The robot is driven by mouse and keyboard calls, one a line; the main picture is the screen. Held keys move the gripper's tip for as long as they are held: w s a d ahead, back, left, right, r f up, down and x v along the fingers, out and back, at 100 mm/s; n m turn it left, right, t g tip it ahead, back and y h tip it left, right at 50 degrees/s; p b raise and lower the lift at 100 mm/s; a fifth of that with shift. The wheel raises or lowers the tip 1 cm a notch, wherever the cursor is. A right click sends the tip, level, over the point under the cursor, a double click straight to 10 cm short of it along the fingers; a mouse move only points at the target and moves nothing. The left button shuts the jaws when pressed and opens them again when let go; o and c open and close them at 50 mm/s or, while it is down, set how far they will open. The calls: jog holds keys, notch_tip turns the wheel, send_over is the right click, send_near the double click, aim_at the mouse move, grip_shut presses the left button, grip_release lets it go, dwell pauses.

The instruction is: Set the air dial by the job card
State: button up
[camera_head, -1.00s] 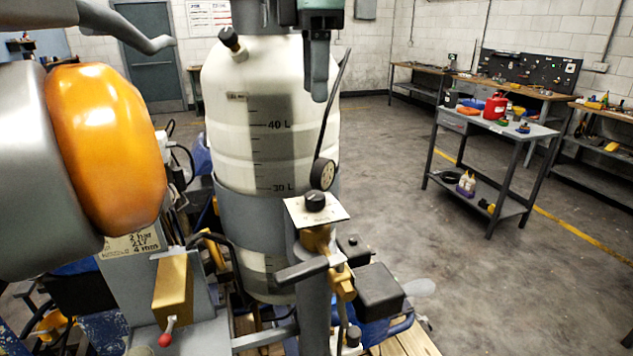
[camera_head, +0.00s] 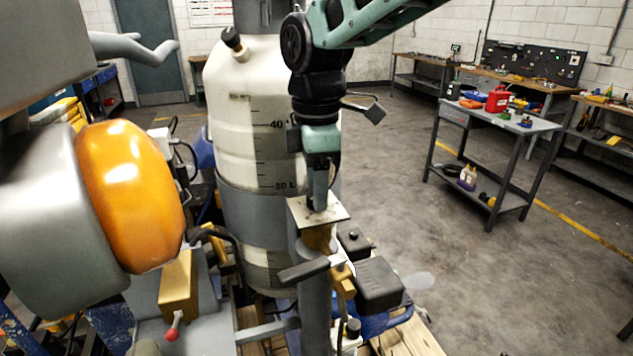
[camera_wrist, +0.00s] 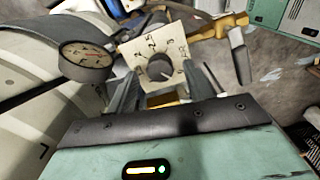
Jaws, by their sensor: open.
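The air dial is a dark round knob (camera_wrist: 160,67) on a pale square plate (camera_wrist: 142,50) with printed numbers, among them 2 and 2.5. A light mark on the knob seems to point to the lower right in the wrist view. My gripper (camera_wrist: 160,75) is open, with one finger on each side of the knob; I cannot tell whether they touch it. In the head view my gripper (camera_head: 318,197) points down over the plate (camera_head: 333,212) and hides most of the knob. The job card is hidden now, apparently behind the orange dome.
A round gauge (camera_wrist: 86,60) with a red needle is beside the dial. The white tank (camera_head: 235,140) stands behind the dial post. The orange dome (camera_head: 130,195) and a brass valve with red-tipped lever (camera_head: 176,285) are left. Open floor and a grey cart (camera_head: 500,125) are right.

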jog(key=shift+f, duration=0.6)
jog(key=c, duration=1)
